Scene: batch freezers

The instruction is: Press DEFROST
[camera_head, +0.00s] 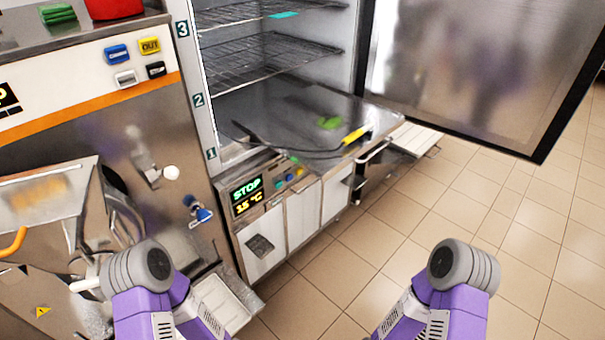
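No label reading DEFROST is legible. The freezer has a control panel with a lit display (248,195) reading STOP and 15 °C. Right of the display are several small coloured buttons (289,178), including blue and orange-red ones; their markings are too small to read. The batch machine at the left has a blue button (117,54), a yellow button marked OUT (150,45), a white button (125,79) and a black button (156,69). My purple and grey arm links show at the bottom left and bottom right, but neither gripper is in view.
The freezer door (475,70) stands wide open to the right. Wire shelves (265,55) show inside, and a yellow-and-black tool (355,137) lies on the steel top. A blue-handled valve (198,211) sticks out left of the panel. Tiled floor (385,245) is clear at right.

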